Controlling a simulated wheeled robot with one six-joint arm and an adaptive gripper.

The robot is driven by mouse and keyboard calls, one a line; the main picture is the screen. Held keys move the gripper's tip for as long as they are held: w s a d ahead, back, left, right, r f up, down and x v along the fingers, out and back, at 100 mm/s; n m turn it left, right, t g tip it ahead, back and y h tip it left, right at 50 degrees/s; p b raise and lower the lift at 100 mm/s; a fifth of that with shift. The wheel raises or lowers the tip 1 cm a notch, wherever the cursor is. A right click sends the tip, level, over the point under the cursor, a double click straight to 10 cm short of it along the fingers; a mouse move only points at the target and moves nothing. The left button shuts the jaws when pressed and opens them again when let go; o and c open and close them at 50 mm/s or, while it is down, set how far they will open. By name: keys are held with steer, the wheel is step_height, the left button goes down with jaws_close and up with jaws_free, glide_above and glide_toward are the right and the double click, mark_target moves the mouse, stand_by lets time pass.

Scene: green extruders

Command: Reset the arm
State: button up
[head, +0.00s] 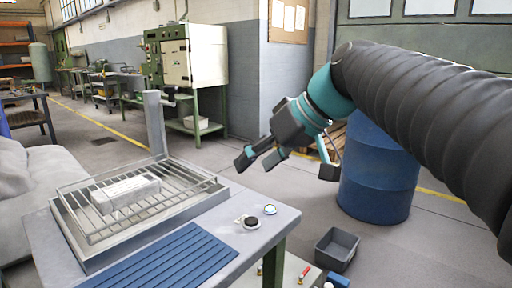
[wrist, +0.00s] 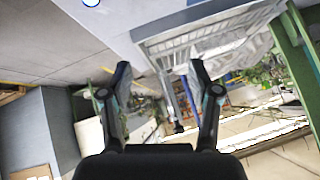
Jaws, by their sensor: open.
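My arm reaches in from the right in the head view, its thick links in a black ribbed sleeve with a teal joint near the wrist. My gripper (head: 258,162) hangs in the air above and behind the right part of the table (head: 290,212). Its two fingers are apart with nothing between them. In the wrist view my gripper (wrist: 159,75) also shows open and empty, with the table edge and rack beyond it in a tilted view.
A wire rack tray (head: 75,250) holding a white block (head: 125,193) and a blue ribbed mat (head: 160,262) lie on the table. Small round items (head: 250,222) sit near its right corner. A blue barrel (head: 375,180) and grey bin (head: 337,250) stand on the floor.

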steer(key=s+d+f+m+h, duration=0.2)
steer(key=s+d+f, duration=0.3)
steer(key=f, duration=0.3)
steer(key=s+d+f+m+t+h, duration=0.1)
steer(key=s+d+f+m+h, duration=0.2)
steer(key=s+d+f, duration=0.2)
steer(key=s+d+f+m+h, duration=0.2)
steer(key=s+d+f, duration=0.3)
steer(key=f, duration=0.5)
steer(key=shift+f+t+h, duration=0.3)
steer(key=shift+f, duration=0.1)
steer(key=shift+s+d, duration=0.1)
